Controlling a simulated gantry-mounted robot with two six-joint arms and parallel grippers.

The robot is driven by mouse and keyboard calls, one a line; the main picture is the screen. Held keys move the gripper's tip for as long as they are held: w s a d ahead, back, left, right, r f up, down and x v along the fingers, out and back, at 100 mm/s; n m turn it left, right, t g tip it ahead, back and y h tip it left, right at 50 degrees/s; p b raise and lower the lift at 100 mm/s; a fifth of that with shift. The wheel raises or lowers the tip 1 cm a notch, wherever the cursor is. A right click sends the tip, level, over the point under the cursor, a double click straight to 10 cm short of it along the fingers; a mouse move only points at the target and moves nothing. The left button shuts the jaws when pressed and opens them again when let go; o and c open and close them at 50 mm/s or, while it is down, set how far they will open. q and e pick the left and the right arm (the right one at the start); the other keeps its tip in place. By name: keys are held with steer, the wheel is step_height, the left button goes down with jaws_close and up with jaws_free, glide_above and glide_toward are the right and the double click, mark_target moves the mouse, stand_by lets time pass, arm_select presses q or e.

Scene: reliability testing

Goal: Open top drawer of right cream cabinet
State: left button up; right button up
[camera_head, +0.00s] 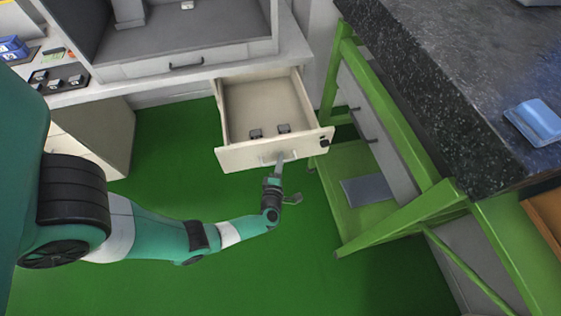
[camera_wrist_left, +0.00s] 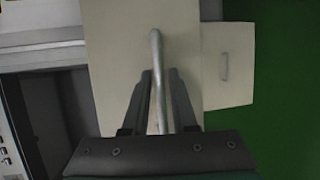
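The cream cabinet's top drawer (camera_head: 235,158) is pulled far out under the white bench, and its inside shows from above. Two small dark objects (camera_head: 256,133) (camera_head: 284,128) lie in it near the front. My left gripper (camera_head: 279,164) is at the handle on the middle of the drawer front. In the left wrist view the metal bar handle (camera_wrist_left: 156,48) runs between the two fingers (camera_wrist_left: 160,80), which look closed on it. The drawer front (camera_wrist_left: 112,55) fills the middle of that view. My right gripper is not in view.
A second cream front with a handle (camera_wrist_left: 225,66) shows beside the drawer in the wrist view. A green frame (camera_head: 385,115) with a dark stone top (camera_head: 420,55) stands close on the right. Another cream cabinet (camera_head: 105,135) is at left. Green floor (camera_head: 180,165) is clear between.

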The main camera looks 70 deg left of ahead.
arm_select(q)
steer(key=p+v, duration=0.4)
steer(key=v, duration=0.7)
steer(key=shift+s+d, duration=0.2)
steer(key=shift+d, duration=0.1)
steer(key=shift+r, duration=0.1)
